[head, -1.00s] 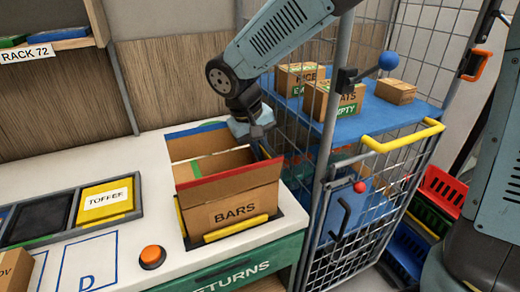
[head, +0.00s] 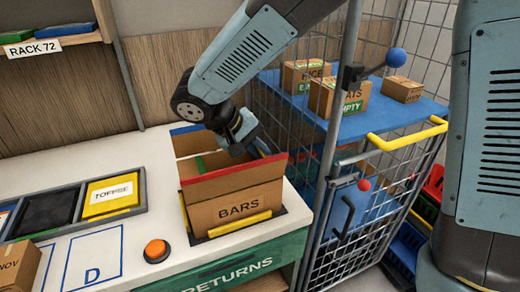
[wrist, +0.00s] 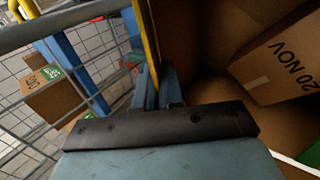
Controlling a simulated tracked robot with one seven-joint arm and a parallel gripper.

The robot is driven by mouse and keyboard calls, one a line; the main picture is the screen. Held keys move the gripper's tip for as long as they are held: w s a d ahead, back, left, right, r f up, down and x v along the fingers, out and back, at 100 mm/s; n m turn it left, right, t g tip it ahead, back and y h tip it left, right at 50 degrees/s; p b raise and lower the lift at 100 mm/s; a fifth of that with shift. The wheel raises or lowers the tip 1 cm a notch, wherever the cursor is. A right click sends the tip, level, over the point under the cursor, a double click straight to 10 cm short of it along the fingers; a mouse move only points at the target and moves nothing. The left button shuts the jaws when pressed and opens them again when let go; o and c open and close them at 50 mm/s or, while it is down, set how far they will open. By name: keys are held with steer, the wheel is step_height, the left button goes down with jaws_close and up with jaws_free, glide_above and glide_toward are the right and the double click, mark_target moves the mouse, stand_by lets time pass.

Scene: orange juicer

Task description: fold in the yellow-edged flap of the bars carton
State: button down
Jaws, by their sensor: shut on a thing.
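The bars carton (head: 238,207) stands upright on the counter with its top open. Its red-edged near flap (head: 225,183) and blue-edged far flap (head: 188,130) stand up. My gripper (head: 240,147) is low at the carton's right side. In the wrist view, my gripper (wrist: 158,88) is shut on the yellow-edged flap (wrist: 147,45), one finger on each side of it. That flap appears to stand roughly upright. In the head view my gripper hides most of it.
A small box marked 20 NOV (wrist: 285,60) shows inside the carton. A wire cage (head: 345,215) with a yellow bar (head: 408,138) stands close to the right, boxes on its blue shelf (head: 335,122). An orange button (head: 156,250) and bin trays (head: 112,197) are left.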

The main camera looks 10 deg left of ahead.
steer(key=c, duration=1.3)
jaws_free()
steer(key=shift+c, duration=0.2)
steer(key=v, duration=1.3)
steer(key=shift+a+r, duration=0.2)
steer(key=shift+r, duration=0.1)
steer(key=shift+s, duration=0.1)
